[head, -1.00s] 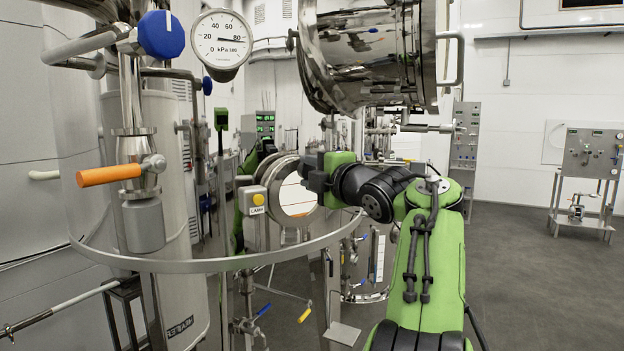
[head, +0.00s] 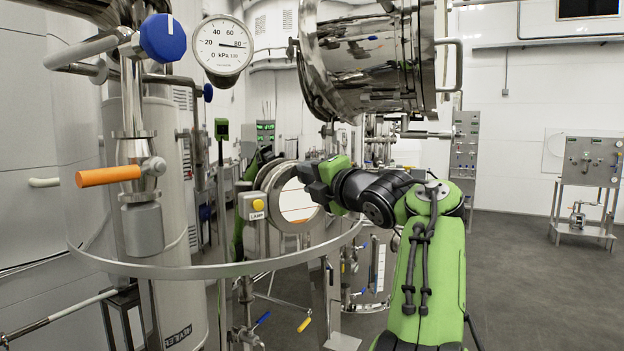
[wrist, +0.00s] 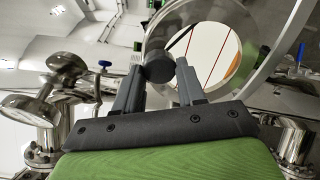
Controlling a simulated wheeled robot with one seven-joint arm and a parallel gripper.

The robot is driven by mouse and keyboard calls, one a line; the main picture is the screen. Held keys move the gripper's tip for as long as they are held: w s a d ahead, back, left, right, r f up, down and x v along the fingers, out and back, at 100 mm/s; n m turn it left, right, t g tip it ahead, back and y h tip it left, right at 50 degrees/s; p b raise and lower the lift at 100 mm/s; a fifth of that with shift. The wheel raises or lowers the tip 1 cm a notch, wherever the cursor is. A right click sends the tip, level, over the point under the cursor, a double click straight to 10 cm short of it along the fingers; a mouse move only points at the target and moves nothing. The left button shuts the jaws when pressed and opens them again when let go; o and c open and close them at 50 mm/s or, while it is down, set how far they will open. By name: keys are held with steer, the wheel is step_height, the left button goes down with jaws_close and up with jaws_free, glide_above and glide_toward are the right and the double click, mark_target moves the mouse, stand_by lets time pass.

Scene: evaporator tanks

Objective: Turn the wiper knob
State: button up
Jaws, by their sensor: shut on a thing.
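The wiper knob (wrist: 158,67) is a dark grey round knob at the rim of the round sight glass (wrist: 212,55) in the wrist view. My gripper (wrist: 160,80) is shut on it, with one finger on each side. In the head view my gripper (head: 316,183) is in front of the right part of the same steel-rimmed sight glass (head: 296,203). There the knob and fingertips are hidden or too small to make out. An orange line shows across the glass in the head view, and thin reddish lines in the wrist view.
A yellow-buttoned lamp box (head: 256,205) is just left of the glass. A curved steel rail (head: 215,267) runs in front. A large polished vessel (head: 368,55) hangs above my arm. An orange-handled valve (head: 108,176) and a pressure gauge (head: 222,46) stand left. Open floor lies right.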

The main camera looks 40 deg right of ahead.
steer(key=o, duration=1)
steer(key=shift+o, duration=0.2)
steer(key=s+a+p, duration=0.3)
steer(key=s, duration=1.2)
steer(key=shift+s+p, duration=0.25)
steer(key=shift+p, duration=0.05)
steer(key=shift+d, duration=0.1)
